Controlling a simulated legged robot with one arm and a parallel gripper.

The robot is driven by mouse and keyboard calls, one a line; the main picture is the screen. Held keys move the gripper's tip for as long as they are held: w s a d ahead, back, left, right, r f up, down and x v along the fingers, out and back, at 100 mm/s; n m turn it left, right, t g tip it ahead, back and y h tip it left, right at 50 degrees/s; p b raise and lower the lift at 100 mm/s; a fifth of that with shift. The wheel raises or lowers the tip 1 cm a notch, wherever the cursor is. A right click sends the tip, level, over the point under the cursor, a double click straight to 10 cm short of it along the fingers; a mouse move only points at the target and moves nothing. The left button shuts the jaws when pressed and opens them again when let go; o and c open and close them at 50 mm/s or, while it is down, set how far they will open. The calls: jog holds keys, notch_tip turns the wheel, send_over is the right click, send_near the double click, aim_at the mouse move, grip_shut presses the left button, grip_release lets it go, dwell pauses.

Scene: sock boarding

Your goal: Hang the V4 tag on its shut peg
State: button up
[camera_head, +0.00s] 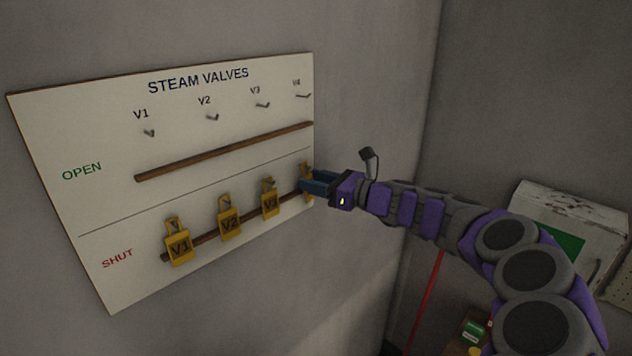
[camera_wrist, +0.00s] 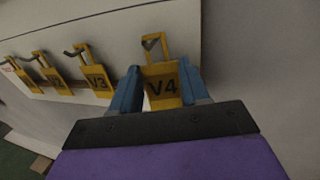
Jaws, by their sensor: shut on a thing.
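The yellow V4 tag (camera_wrist: 163,92) is between the two blue fingers of my gripper (camera_wrist: 158,88) in the wrist view, and the gripper is shut on it. Its open loop (camera_wrist: 170,47) points up. A grey peg (camera_wrist: 152,43) shows at the loop and seems to pass through it; I cannot tell whether the tag's weight rests on it. In the head view my gripper (camera_head: 308,186) is at the right end of the SHUT row, and the tag (camera_head: 306,170) is partly hidden behind the fingers. The OPEN peg for V4 (camera_head: 303,95) is empty.
The valve board (camera_head: 110,200) is on the wall. Tags V1 (camera_head: 178,247), V2 (camera_head: 229,222) and V3 (camera_head: 269,203) hang in the SHUT row, V3 close left of my gripper. A brown rail (camera_head: 225,151) crosses the OPEN half. A white box (camera_head: 570,215) is at right.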

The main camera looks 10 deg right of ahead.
jog(key=o, duration=1.2)
jog(key=shift+c, duration=0.2)
jog(key=b+v, duration=0.2)
jog(key=v, duration=1.5)
jog(key=s+a+f+n+g+h+b, duration=0.1)
jog(key=s+a+f+n+g+b, duration=0.5)
jog(key=a, duration=0.5)
jog(key=s+a+f+n+g+h+b, duration=0.2)
jog(key=s+a+f+n+g, duration=0.1)
jog(key=s+a+f+n, duration=0.6)
jog(key=s+a+f+n+g+h+b, duration=0.25)
jog(key=s+f+n+h+b, duration=0.25)
jog(key=s+f, duration=0.7)
jog(key=s+d+f+n+g+h+b, duration=0.2)
jog(key=s+d+f+n+h+b, duration=0.3)
jog(key=s+d+f, duration=0.4)
notch_tip(320, 180, down, 2)
jog(key=shift+s+d+f+n, duration=0.2)
jog(key=shift+s+d+n, duration=0.15)
jog(key=shift+s+n, duration=0.35)
jog(key=shift+a, duration=0.1)
